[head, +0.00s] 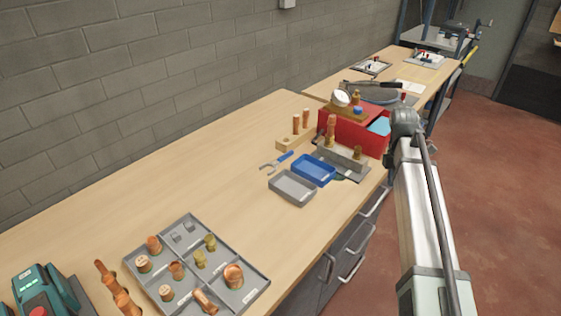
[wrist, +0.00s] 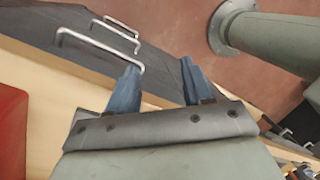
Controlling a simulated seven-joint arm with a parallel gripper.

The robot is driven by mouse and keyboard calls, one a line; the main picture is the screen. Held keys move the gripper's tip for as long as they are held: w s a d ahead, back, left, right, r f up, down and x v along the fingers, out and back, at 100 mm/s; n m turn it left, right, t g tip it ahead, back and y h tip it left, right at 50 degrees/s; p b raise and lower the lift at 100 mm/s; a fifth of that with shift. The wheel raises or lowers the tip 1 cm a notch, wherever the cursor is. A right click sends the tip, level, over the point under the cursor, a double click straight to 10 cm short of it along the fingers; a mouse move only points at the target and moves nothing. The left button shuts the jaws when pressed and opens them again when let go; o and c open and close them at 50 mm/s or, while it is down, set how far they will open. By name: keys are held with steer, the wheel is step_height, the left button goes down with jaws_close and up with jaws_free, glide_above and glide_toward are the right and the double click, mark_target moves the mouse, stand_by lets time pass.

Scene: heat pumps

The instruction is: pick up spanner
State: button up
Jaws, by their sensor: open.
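The spanner is not in the wrist view. In the head view my arm reaches along the right side, and my gripper cannot be made out there.
A blue tray (head: 313,170) and a grey tray (head: 292,188) sit beside the spanner. A red box (head: 345,130) and a wooden block with copper pieces (head: 296,140) stand behind. A divided tray (head: 243,254) of copper fittings lies nearer. Drawer handles (wrist: 98,48) stick out at the bench front.

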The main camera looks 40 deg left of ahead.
steer(key=s+a+r+n, duration=0.1)
steer(key=a+r+n, duration=0.15)
steer(key=a, duration=0.45)
steer(key=s+a+r+n+t+y, duration=0.1)
steer(key=a+r, duration=0.3)
steer(key=a, duration=0.2)
steer(key=s+a+r+n, duration=0.1)
steer(key=a+r+n, duration=0.15)
steer(key=a, duration=0.45)
steer(key=n+y, duration=0.1)
steer(key=n, duration=0.2)
glide_above(281, 157)
steer(key=f, duration=0.5)
steer(key=shift+w+a+f, duration=0.15)
steer(key=shift+a+f, duration=0.15)
steer(key=f, duration=0.4)
steer(key=shift+d, duration=0.35)
steer(key=shift+f, duration=0.55)
jaws_close()
